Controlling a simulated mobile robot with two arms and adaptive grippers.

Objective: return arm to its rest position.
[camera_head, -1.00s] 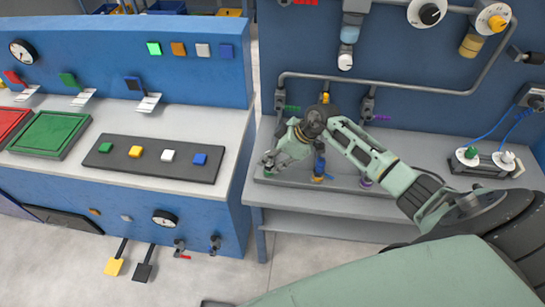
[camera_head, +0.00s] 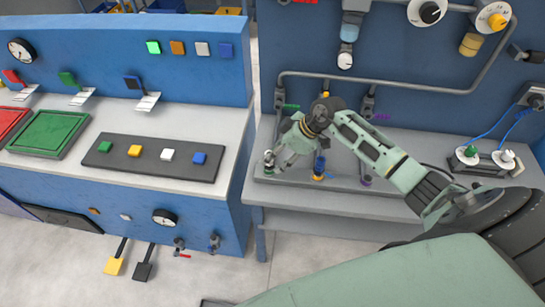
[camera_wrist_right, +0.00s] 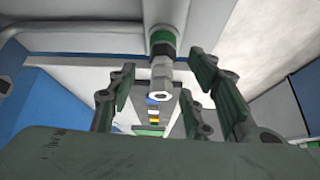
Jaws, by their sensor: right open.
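My right gripper (camera_head: 279,161) is over the left end of the low rack on the right bench, beside a short upright pipe stack (camera_head: 268,164) with green and grey parts. In the right wrist view the open fingers (camera_wrist_right: 164,78) are spread, with the grey hex-ended stack (camera_wrist_right: 161,76) and its green ring showing between them. I cannot tell whether any finger touches it. My right arm reaches in from the lower right. My left gripper is not in view.
A blue pipe stack (camera_head: 319,166) on a yellow base stands close to the right of my gripper. Wall pipes (camera_head: 400,87) run behind the bench. A socket block (camera_head: 484,161) with cables is at right. A button panel (camera_head: 150,157) lies on the left console.

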